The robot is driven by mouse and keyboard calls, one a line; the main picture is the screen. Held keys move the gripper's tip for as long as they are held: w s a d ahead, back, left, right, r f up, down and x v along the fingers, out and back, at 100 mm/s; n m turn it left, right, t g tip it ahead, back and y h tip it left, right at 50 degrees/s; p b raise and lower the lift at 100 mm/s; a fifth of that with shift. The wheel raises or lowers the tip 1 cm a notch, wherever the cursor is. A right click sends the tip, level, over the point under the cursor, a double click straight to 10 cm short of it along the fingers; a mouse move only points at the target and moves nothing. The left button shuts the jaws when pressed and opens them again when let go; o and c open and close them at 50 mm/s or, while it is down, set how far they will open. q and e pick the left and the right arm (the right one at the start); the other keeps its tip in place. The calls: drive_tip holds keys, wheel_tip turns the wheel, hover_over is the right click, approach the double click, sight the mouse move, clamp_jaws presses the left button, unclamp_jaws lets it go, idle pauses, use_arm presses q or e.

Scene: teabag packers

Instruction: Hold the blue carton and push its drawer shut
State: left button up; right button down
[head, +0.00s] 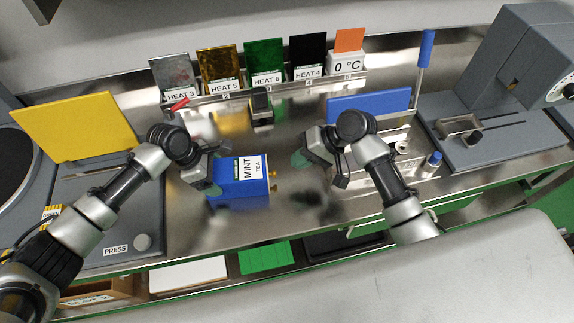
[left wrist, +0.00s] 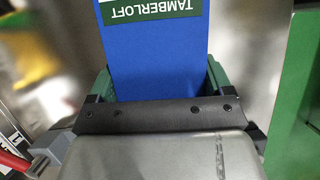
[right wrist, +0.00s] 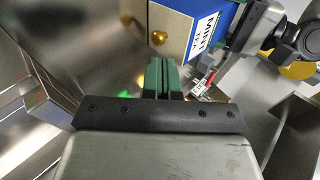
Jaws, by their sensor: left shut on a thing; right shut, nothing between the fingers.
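The blue carton (head: 240,186), with a white MINT TEA label, sits on the steel worktop. My left gripper (head: 211,182) is shut on its left end; the left wrist view shows the blue carton (left wrist: 160,60) between green fingers. The drawer's plain grey-beige front (right wrist: 172,22) with a gold knob (right wrist: 157,38) shows at the carton's right end in the right wrist view. I cannot tell how far out the drawer is. My right gripper (head: 305,158) is shut and empty, to the right of the carton, its fingertips (right wrist: 163,75) apart from the knob.
A press with a yellow plate (head: 75,118) stands at left. Several HEAT-labelled pouches (head: 264,62) stand in a rack behind. Bare steel separates carton and right gripper.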

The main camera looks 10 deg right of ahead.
drive_tip(key=v, duration=0.4)
drive_tip(key=shift+d, duration=0.1)
